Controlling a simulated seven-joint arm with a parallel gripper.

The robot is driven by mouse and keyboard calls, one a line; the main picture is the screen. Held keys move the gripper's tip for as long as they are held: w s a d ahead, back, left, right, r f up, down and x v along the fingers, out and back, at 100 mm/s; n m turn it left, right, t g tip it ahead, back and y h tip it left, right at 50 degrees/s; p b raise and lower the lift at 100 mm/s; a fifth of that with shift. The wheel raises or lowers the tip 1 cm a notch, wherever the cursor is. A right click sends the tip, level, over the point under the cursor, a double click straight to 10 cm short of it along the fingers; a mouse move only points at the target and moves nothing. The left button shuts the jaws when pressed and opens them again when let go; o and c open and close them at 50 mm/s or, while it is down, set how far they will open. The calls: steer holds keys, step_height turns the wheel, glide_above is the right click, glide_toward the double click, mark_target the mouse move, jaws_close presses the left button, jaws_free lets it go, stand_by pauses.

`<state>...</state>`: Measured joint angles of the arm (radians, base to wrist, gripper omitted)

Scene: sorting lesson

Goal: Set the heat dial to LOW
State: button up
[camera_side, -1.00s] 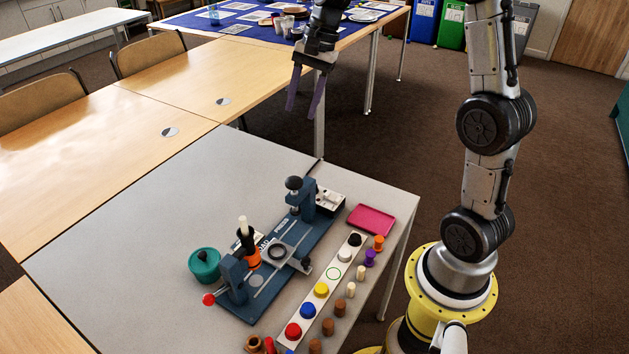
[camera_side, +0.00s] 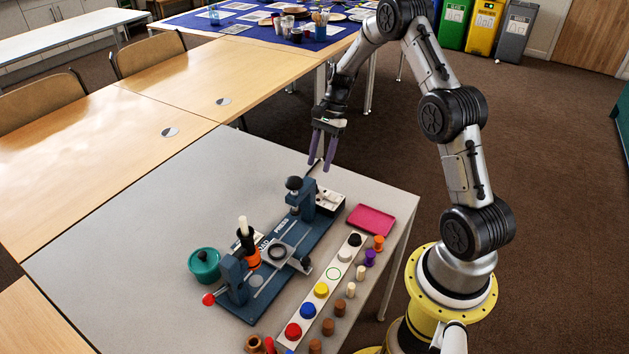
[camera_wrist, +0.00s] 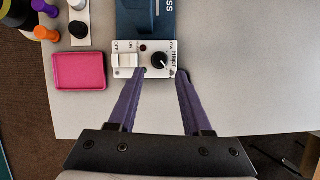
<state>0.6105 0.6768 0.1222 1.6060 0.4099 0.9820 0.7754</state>
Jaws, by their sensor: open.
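The heat dial (camera_wrist: 159,59) is a small round black knob with a pale mark, on a white control box (camera_wrist: 127,73). Small lettering surrounds it, too small to read surely, so I cannot tell its setting. In the side view the box (camera_side: 338,202) sits at the back end of the blue press, and the dial is hard to make out. My gripper (camera_side: 319,164) is open and empty, above the box, fingers pointing down. In the wrist view my gripper's purple fingertips (camera_wrist: 161,74) appear on either side of the dial, apart from it.
A white rocker switch (camera_wrist: 126,60) is beside the dial. The blue press (camera_side: 290,250) has an upright post close to the box. A pink tray (camera_side: 369,219) and a strip of coloured pieces (camera_side: 308,310) lie to the right. Grey table (camera_side: 130,220) is clear at left.

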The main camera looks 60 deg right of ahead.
steer(key=x, duration=0.6)
steer(key=shift+a+f, duration=0.1)
steer(key=shift+f, duration=0.2)
jaws_close()
